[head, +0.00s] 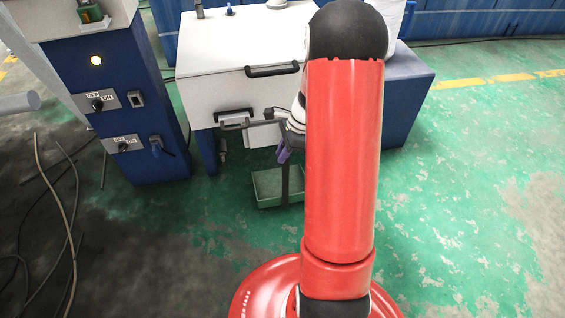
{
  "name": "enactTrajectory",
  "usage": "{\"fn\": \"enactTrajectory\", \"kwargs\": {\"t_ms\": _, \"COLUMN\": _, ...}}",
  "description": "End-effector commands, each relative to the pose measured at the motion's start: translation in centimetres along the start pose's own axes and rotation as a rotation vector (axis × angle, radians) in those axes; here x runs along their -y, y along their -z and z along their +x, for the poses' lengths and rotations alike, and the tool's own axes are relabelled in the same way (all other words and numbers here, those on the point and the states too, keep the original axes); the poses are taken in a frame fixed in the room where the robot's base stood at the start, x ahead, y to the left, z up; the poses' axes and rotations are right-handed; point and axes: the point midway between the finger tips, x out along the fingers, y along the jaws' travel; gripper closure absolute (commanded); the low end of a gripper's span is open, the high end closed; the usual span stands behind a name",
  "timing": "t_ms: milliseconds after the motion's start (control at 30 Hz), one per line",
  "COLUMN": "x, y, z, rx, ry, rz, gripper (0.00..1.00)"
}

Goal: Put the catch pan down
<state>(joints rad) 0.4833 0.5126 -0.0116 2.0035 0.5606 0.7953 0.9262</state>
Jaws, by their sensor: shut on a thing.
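The catch pan (281,203) is a shallow green tray with a tall dark upright handle. It is low over the green floor, in front of the white machine, left of my red arm. I cannot tell whether its underside touches the floor. My gripper (284,154), with purple fingers, is shut on the pan's upright handle above the tray. My arm hides part of the gripper and the area to the right of the pan. The pan looks about level, and its inside looks empty.
The white machine (232,84) with black handles stands just behind the pan. A blue control cabinet (122,105) with switches is at the left. Dark cables (61,205) lie on the left floor. The green floor (465,200) at the right is open.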

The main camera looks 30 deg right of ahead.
Motion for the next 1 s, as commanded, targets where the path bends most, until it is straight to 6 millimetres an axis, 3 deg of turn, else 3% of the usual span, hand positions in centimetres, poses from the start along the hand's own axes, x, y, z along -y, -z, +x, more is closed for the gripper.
{"fn": "enactTrajectory", "kwargs": {"t_ms": 233, "x": 0.0, "y": 1.3, "z": 3.1, "rx": 0.0, "ry": 0.0, "rz": 0.001, "gripper": 1.0}}
{"fn": "enactTrajectory", "kwargs": {"t_ms": 600, "x": 0.0, "y": 1.4, "z": 3.4, "rx": 0.0, "ry": 0.0, "rz": 0.0, "gripper": 1.0}}
{"fn": "enactTrajectory", "kwargs": {"t_ms": 633, "x": 0.0, "y": 1.4, "z": 3.4, "rx": 0.0, "ry": 0.0, "rz": 0.0, "gripper": 0.8}}
{"fn": "enactTrajectory", "kwargs": {"t_ms": 767, "x": 0.0, "y": 1.4, "z": 3.3, "rx": 0.0, "ry": 0.0, "rz": 0.0, "gripper": 0.63}}
{"fn": "enactTrajectory", "kwargs": {"t_ms": 1000, "x": 0.0, "y": 1.4, "z": 3.3, "rx": 0.0, "ry": 0.0, "rz": 0.0, "gripper": 0.62}}
